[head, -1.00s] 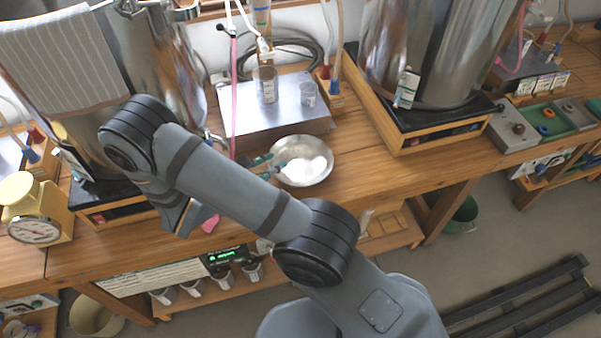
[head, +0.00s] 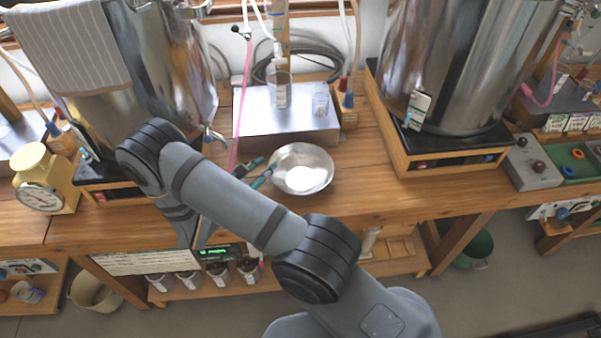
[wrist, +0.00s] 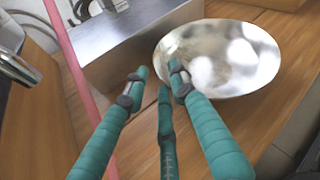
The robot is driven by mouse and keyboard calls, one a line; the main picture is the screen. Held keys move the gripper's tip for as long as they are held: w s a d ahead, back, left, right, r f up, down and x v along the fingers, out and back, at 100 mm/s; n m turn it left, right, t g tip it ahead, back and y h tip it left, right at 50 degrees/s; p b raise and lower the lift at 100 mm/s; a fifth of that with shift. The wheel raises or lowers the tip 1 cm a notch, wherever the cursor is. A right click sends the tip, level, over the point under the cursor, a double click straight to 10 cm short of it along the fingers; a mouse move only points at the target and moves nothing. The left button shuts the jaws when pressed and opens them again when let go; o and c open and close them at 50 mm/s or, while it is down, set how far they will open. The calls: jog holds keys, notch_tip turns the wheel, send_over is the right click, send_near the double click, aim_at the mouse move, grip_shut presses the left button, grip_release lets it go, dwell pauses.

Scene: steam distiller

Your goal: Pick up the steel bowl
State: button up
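The steel bowl (head: 303,169) is a shiny, shallow, round bowl upright on the wooden bench, in front of a metal box. It fills the upper right of the wrist view (wrist: 222,58). My gripper (head: 262,169) is at the bowl's left side, with teal fingers pointing towards its rim. In the wrist view my gripper (wrist: 157,80) has its fingers spread apart with nothing between them. The right fingertip overlaps the bowl's left rim in the picture; I cannot tell whether it touches.
The metal box (head: 288,122) behind the bowl carries a beaker (head: 279,92) and a small glass (head: 320,104). A pink tube (wrist: 72,70) runs down left of my gripper. Large steel tanks (head: 450,60) stand either side. Bench space right of the bowl is clear.

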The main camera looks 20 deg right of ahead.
aim_at(272, 161)
jog(key=x, duration=0.5)
jog(key=shift+d+p, duration=0.1)
jog(key=shift+p, duration=0.2)
grip_shut()
dwell(0.4)
